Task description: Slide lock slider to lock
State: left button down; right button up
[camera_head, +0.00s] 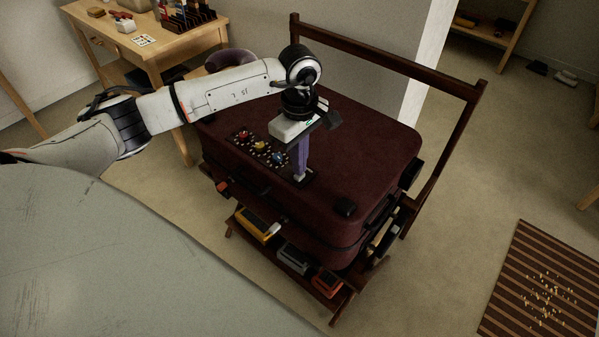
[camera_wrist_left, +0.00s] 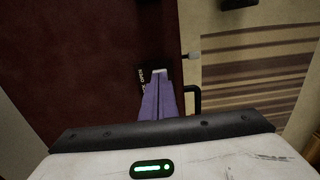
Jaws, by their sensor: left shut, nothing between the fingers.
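A dark red suitcase (camera_head: 350,140) lies flat on a wooden rack. On its top, towards the front edge, is a small black lock plate (camera_head: 308,177) with a pale slider piece (camera_head: 299,177). My left gripper (camera_head: 301,174) points down onto this plate, its purple fingers shut with nothing between them. In the left wrist view, the fingertips (camera_wrist_left: 160,84) are at the pale slider (camera_wrist_left: 160,72), beside the black plate (camera_wrist_left: 144,80) with white lettering. Whether they touch it I cannot tell. The fingers hide part of the slider. My right gripper is not in view.
Three coloured dials (camera_head: 261,147) sit on a dark patterned panel left of my gripper. The rack's tall wooden rail (camera_head: 385,62) stands behind the suitcase. Several boxes (camera_head: 293,258) sit on the rack's lower shelf. A striped mat (camera_head: 510,270) lies on the floor at right.

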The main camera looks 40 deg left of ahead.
pick_arm(q)
jog(key=shift+f+b, duration=0.45)
jog(key=shift+f, duration=0.05)
dwell(0.4)
jog(key=shift+a, duration=0.1)
jog(key=shift+a+f+b, duration=0.1)
jog(key=shift+a+b, duration=0.4)
jog(key=shift+a, duration=1.25)
jog(key=shift+w+a+r+p, duration=0.1)
jog(key=shift+r+p, duration=0.35)
jog(key=shift+r, duration=0.15)
jog(key=r+p, duration=0.3)
jog(key=r, duration=0.2)
jog(key=shift+d, duration=0.2)
